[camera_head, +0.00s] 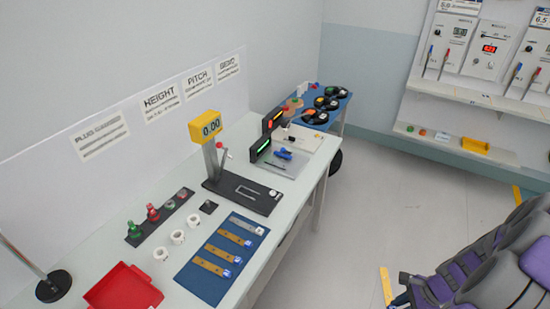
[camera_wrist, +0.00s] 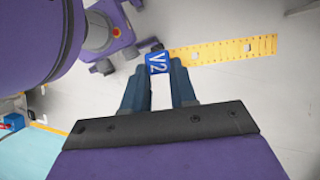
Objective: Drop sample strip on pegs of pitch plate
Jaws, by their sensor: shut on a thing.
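In the wrist view my gripper (camera_wrist: 160,75) is shut on the blue tag, marked V2, at the end of a yellow sample strip (camera_wrist: 232,48). The strip extends to the right with small holes or windows in it, above the floor. In the head view a light grey plate (camera_head: 283,170) with a green-lit display (camera_head: 262,147) and blue parts on it stands on the bench; it looks like the pitch plate, but its pegs are too small to make out. My arm is at the lower right, well apart from the bench.
The bench (camera_head: 110,245) carries a height gauge (camera_head: 210,125), a red tray (camera_head: 122,290), white rings and a blue mat (camera_head: 200,285) with several strips. A second plate with an orange display (camera_head: 273,120) stands beyond. Wall shelves are at right; open floor (camera_head: 340,215) lies between.

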